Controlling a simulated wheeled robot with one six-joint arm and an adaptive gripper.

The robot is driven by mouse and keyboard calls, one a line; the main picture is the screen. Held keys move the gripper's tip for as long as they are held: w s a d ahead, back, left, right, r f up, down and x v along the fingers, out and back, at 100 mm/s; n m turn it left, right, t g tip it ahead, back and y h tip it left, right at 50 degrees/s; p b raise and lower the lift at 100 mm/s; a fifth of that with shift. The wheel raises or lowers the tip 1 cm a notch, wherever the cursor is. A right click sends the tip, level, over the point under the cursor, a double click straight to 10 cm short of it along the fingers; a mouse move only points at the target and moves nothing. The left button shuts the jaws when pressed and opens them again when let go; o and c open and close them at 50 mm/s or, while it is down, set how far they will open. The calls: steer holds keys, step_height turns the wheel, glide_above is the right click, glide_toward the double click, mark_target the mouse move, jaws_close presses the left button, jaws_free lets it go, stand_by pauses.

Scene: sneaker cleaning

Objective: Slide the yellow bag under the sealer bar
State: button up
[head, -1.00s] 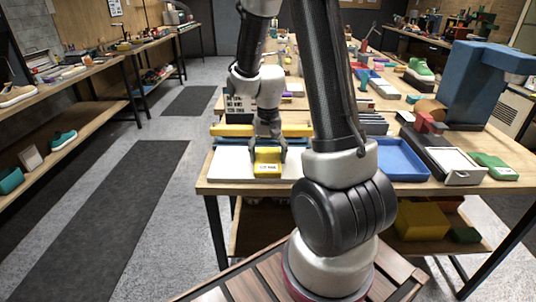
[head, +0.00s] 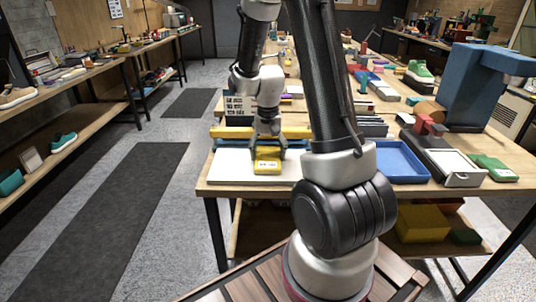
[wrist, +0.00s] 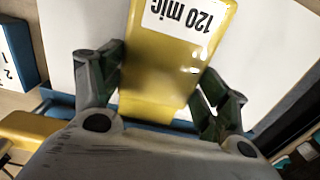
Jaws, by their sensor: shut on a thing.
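The yellow bag (head: 267,165) lies flat at the white board's surface, with a white label on it. In the wrist view the bag (wrist: 165,60) shows its label reading "120 mic" upside down. My gripper (head: 267,154) is shut on the bag, one finger on each side. The yellow sealer bar (head: 225,131) runs crosswise just behind my gripper, above a blue base (head: 222,141). In the wrist view part of the bar (wrist: 28,128) shows at lower left. The bag's far end is near the blue strip; my gripper's body hides whether it is under the bar.
The white board (head: 228,163) lies at the table's front edge. A small lettered sign (head: 238,105) stands behind the bar. A blue tray (head: 402,160) and a white tray (head: 463,178) are to the right. A green pack (head: 494,168) lies at far right.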

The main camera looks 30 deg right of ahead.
mark_target(268, 149)
steer(key=shift+w+d, duration=0.45)
steer(key=shift+w, duration=0.15)
steer(key=shift+w+d, duration=0.4)
steer(key=shift+w, duration=0.2)
steer(key=o, duration=1.1)
